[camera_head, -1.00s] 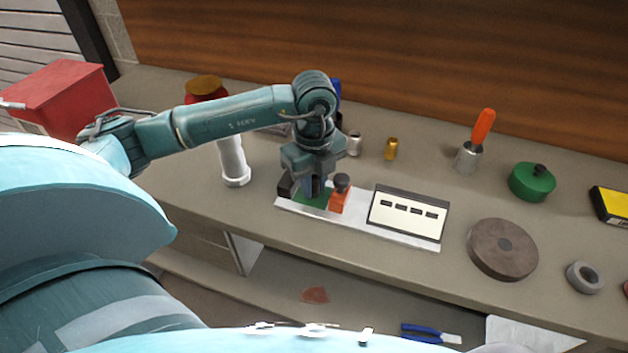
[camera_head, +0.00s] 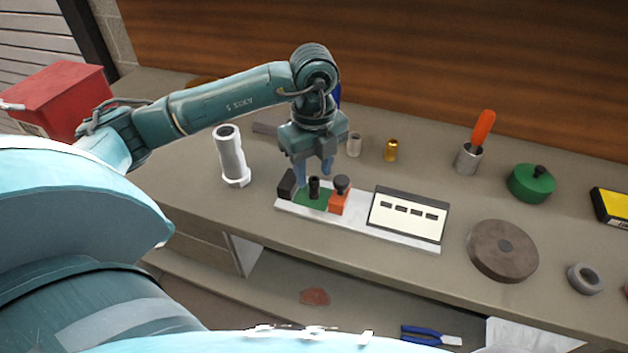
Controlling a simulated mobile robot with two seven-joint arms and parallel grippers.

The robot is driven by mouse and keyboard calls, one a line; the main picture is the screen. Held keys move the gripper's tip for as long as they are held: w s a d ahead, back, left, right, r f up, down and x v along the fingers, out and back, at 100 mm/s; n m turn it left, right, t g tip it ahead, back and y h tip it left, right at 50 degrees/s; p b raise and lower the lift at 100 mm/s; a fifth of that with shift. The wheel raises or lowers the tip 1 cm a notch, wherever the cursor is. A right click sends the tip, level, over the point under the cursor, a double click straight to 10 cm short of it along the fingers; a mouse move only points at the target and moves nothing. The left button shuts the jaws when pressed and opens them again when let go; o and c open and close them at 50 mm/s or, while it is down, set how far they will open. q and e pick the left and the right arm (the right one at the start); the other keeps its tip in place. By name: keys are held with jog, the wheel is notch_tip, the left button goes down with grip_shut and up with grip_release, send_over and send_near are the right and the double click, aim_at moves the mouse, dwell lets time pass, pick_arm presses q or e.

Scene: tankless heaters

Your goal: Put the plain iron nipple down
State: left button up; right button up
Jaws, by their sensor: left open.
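The plain iron nipple (camera_head: 314,188), a short dark cylinder, stands upright on the green pad (camera_head: 305,199) of a white strip fixture (camera_head: 361,227). My left gripper (camera_head: 314,172) is open just above it, fingers pointing down, apart from each other with nothing between them that I can see. A black block (camera_head: 286,185) stands on the left of the pad, and an orange block with a dark knob (camera_head: 340,198) on the right. My right gripper is not in view.
A panel with several dark slots (camera_head: 407,213) sits on the strip's right part. Around it stand a white pipe fitting (camera_head: 231,158), a silver nipple (camera_head: 354,145), a brass one (camera_head: 391,150), an orange-handled brush in a cup (camera_head: 470,157), a green tin (camera_head: 531,183) and a brown disc (camera_head: 502,250).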

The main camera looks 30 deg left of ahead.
aim_at(314, 179)
pick_arm(q)
notch_tip(314, 179, up, 8)
jog(key=shift+f, duration=0.1)
dwell(0.6)
